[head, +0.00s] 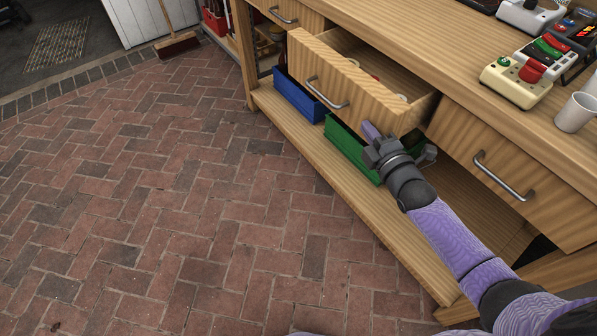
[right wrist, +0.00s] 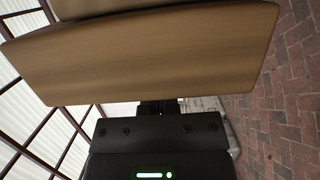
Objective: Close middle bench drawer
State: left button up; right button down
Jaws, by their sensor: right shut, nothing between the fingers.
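The middle bench drawer (head: 345,82) is pulled out from the wooden workbench (head: 500,75), with its inside partly showing. Its metal bar handle (head: 327,94) is on the front panel. My right gripper (head: 371,132) is shut and empty, just below and in front of the lower right part of the drawer front. I cannot tell whether it touches the wood. In the right wrist view a wooden panel (right wrist: 150,60), seemingly the drawer front, fills the area just beyond the gripper. My left gripper is not in view.
The right drawer (head: 500,170) and left drawer (head: 288,12) look shut. A blue bin (head: 299,98) and a green bin (head: 349,148) stand on the lower shelf. Switch boxes (head: 515,82) and a white cup (head: 576,112) are on the benchtop. The brick floor (head: 180,200) is clear.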

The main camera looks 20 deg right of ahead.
jog(key=shift+w+d+b, duration=0.3)
jog(key=shift+d, duration=0.55)
jog(key=shift+w+d+b, duration=0.25)
jog(key=shift+w+d, duration=0.05)
jog(key=shift+d, duration=0.55)
